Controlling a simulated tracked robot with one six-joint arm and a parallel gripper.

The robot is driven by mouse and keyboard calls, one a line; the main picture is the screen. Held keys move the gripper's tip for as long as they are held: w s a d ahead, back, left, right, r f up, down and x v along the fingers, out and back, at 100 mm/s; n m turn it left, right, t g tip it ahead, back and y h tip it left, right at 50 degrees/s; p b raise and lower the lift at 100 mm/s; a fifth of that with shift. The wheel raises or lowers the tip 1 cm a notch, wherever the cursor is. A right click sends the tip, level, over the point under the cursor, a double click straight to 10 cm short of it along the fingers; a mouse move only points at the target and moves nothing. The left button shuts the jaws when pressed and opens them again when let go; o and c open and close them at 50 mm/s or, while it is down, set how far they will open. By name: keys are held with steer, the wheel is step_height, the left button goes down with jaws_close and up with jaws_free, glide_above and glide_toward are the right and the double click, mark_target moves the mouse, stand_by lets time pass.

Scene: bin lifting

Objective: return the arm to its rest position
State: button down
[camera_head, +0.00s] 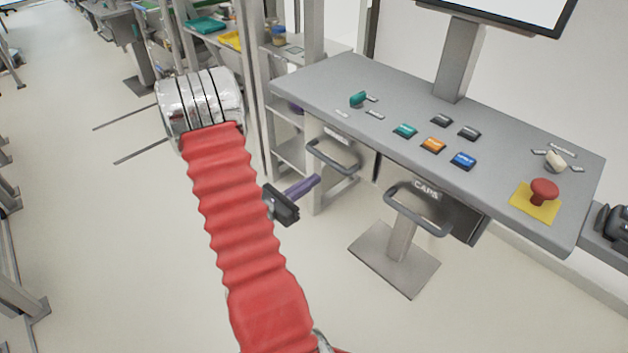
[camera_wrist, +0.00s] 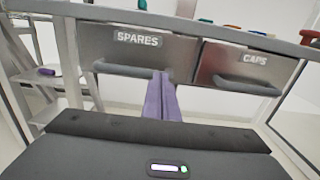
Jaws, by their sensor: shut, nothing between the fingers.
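My gripper (camera_head: 315,181) has purple fingers, which are shut with nothing between them. In the wrist view the shut fingers (camera_wrist: 161,77) point forward, and their tips overlap the right end of the handle on the SPARES bin (camera_wrist: 120,48). I cannot tell the gap between tips and handle. In the head view the fingers point toward the console's lower left side. My red-sleeved arm is raised and bent, extended ahead of my body.
A grey console (camera_head: 330,90) carries several coloured buttons and a red mushroom button (camera_head: 544,190) on a yellow plate. The CAPS bin (camera_wrist: 240,68) hangs right of the SPARES bin. A shelf frame (camera_head: 285,125) stands close behind my arm. The floor at left is mostly open.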

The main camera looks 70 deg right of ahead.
stand_by(0.7)
steer(key=s+a+f+m+g+y, duration=0.3)
steer(key=s+a+f+m+y, duration=0.1)
steer(key=s+a+m+y, duration=0.15)
steer(key=a+r+m+y, duration=0.2)
steer(key=a+m+y, duration=0.2)
steer(key=a, duration=0.4)
steer(key=w+a+r+m+t+y, duration=0.1)
steer(key=w+a+r+m+t, duration=0.15)
steer(key=w+a+t, duration=0.4)
steer(key=w+a+r+m+t+y, duration=0.1)
steer(key=w+a+r+y, duration=0.2)
steer(key=a, duration=0.6)
steer(key=w+a+r+m+t, duration=0.2)
steer(key=w+a+r+t, duration=0.1)
steer(key=w+a, duration=0.35)
steer(key=w+a+r+n+t+y, duration=0.2)
steer(key=a+r+t, duration=0.4)
steer(key=a+r, duration=0.6)
steer(key=a, duration=0.3)
steer(key=shift+w+r, duration=0.15)
steer(key=shift+r, duration=0.15)
steer(key=shift+t, duration=0.25)
